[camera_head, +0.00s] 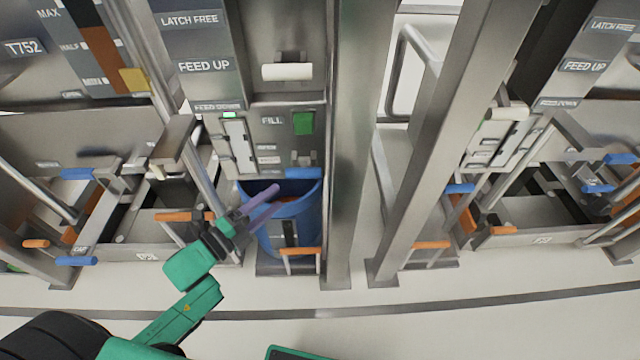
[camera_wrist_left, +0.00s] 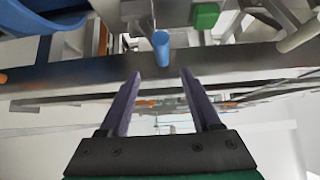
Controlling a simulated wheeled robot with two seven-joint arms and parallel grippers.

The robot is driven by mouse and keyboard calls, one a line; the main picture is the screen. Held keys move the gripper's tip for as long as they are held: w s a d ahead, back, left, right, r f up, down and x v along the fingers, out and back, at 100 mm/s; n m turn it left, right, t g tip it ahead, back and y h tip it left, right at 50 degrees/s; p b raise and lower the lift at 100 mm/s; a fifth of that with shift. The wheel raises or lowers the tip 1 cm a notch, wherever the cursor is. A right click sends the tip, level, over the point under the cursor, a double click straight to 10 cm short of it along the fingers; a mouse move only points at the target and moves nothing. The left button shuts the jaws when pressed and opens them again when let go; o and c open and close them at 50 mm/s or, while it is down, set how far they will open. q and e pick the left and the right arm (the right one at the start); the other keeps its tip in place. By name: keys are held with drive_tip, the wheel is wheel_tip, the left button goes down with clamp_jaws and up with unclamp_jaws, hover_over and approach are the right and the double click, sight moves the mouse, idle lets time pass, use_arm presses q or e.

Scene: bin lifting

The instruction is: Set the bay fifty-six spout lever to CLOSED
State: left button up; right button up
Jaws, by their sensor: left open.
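A blue-ended lever (camera_head: 304,172) sticks out below the green button of the middle bay, over the rim of a blue bin (camera_head: 300,222). I cannot read a bay number fifty-six or a CLOSED mark, so I cannot tell surely which lever is the spout lever. My left gripper (camera_head: 270,191) is open and empty, its purple fingers in front of the bin, left of the blue lever. In the left wrist view, a blue lever end (camera_wrist_left: 161,48) lies just beyond and between the open fingertips (camera_wrist_left: 160,76), apart from them. My right gripper is not in view.
A green button (camera_head: 304,123) marked FILL and a white handle (camera_head: 287,72) are on the panel above. Orange-ended handles (camera_head: 301,251) are low at the bin's front. Steel posts (camera_head: 350,150) stand close on the right. The floor in front is clear.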

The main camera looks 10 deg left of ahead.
sight(306, 172)
use_arm(q)
drive_tip(key=x, duration=0.7)
drive_tip(key=b+x, duration=0.1)
drive_tip(key=x, duration=0.6)
drive_tip(key=shift+w+r, duration=0.25)
drive_tip(key=shift+w, duration=0.05)
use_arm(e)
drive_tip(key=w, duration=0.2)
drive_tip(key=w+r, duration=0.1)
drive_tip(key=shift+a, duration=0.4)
use_arm(q)
drive_tip(key=shift+c, duration=0.2)
clamp_jaws()
